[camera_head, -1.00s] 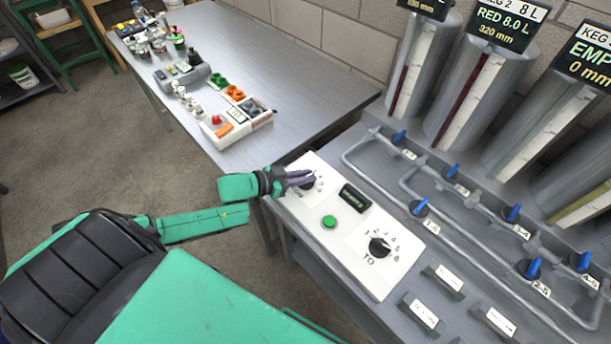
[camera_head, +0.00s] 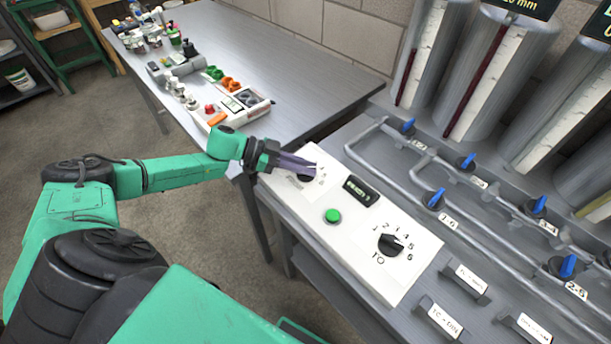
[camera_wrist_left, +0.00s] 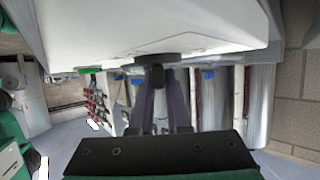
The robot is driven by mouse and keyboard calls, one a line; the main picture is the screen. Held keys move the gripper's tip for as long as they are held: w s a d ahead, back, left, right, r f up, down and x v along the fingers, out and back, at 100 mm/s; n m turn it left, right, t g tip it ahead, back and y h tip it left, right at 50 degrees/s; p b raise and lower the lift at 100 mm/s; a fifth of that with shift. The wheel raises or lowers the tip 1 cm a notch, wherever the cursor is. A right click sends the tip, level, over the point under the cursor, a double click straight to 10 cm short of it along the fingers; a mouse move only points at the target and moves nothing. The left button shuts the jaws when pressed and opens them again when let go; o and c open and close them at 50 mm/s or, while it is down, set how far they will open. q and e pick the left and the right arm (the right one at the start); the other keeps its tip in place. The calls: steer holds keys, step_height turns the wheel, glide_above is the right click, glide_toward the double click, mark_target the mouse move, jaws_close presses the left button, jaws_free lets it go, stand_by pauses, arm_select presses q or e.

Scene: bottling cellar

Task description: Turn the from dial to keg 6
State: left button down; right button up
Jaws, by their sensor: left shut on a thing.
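The white control panel (camera_head: 364,262) carries two black dials. The from dial (camera_head: 303,177) is at its far left end, mostly hidden by my left gripper (camera_head: 311,169), so its setting cannot be read. My left gripper is shut on this dial's knob. In the left wrist view, the two dark fingers (camera_wrist_left: 157,85) meet at the knob (camera_wrist_left: 157,61) beneath the white panel face. The TO dial (camera_head: 390,244) is uncovered, with numbers around it. My right gripper is not in view.
A green button (camera_head: 332,216) and a small dark display (camera_head: 361,189) lie between the dials. Pipes with blue valve handles (camera_head: 434,199) and tall kegs (camera_head: 484,75) stand to the right.

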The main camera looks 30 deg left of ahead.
arm_select(q)
steer(key=m+g+b, duration=0.1)
steer(key=b, duration=0.1)
steer(key=m+g+b, duration=0.2)
steer(key=m+g+h+b, duration=0.1)
steer(key=g+b, duration=0.1)
steer(key=shift+w+f+m, duration=0.1)
steer(key=shift+f+m, duration=0.2)
steer(key=shift+r+m+g+b, duration=0.25)
steer(key=shift+m+g+b, duration=0.45)
steer(key=shift+g+b, duration=0.25)
steer(key=c, duration=0.9)
jaws_free()
steer(key=shift+d, duration=0.1)
steer(key=shift+r, duration=0.1)
